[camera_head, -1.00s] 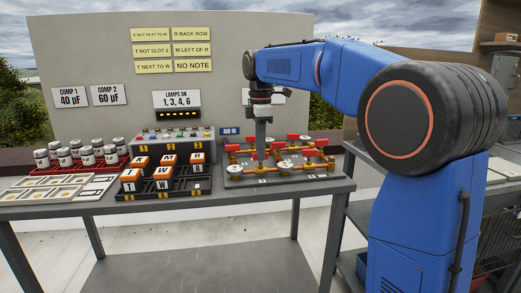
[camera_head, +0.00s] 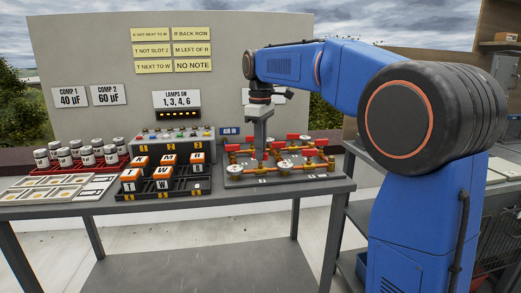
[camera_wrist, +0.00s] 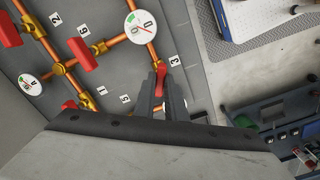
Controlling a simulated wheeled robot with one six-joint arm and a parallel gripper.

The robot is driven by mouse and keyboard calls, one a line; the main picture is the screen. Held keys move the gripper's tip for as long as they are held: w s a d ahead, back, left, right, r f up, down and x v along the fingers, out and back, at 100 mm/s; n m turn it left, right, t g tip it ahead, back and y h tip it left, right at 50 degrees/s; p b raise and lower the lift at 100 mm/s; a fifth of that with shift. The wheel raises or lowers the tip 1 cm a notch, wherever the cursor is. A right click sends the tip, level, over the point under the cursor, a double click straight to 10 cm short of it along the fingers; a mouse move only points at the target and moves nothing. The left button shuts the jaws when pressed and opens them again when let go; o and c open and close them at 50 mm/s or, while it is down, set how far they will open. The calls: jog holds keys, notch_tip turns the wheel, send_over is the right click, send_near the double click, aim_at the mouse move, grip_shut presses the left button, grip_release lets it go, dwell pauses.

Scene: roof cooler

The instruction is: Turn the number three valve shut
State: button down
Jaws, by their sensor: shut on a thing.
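The valve board (camera_head: 232,182) lies on the table with brass pipes, round white gauges and several red valve handles. My gripper (camera_head: 261,155) points down onto it. In the wrist view my gripper (camera_wrist: 158,92) is shut on the red handle (camera_wrist: 161,75) beside the label 3 (camera_wrist: 174,61). The fingers hide part of this handle and its valve body, so I cannot tell its exact angle to the pipe. A gauge (camera_wrist: 140,27) sits on the pipe leading to this valve. Other red handles stand near the labels 6 (camera_wrist: 82,54) and 2 (camera_wrist: 9,30).
A black rack of lettered orange-and-white blocks (camera_head: 163,172) and a control box (camera_head: 180,139) stand left of the board. Capacitor cans (camera_head: 77,148) stand in a red tray further left. A grey wall with notes (camera_head: 180,75) rises behind the table.

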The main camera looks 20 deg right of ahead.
jog(key=m, duration=0.5)
jog(key=shift+m, duration=0.3)
jog(key=m, duration=0.4)
jog(key=shift+m, duration=0.4)
jog(key=c, duration=1.8)
grip_release()
notch_tip(320, 180, up, 17)
jog(key=shift+r, duration=0.2)
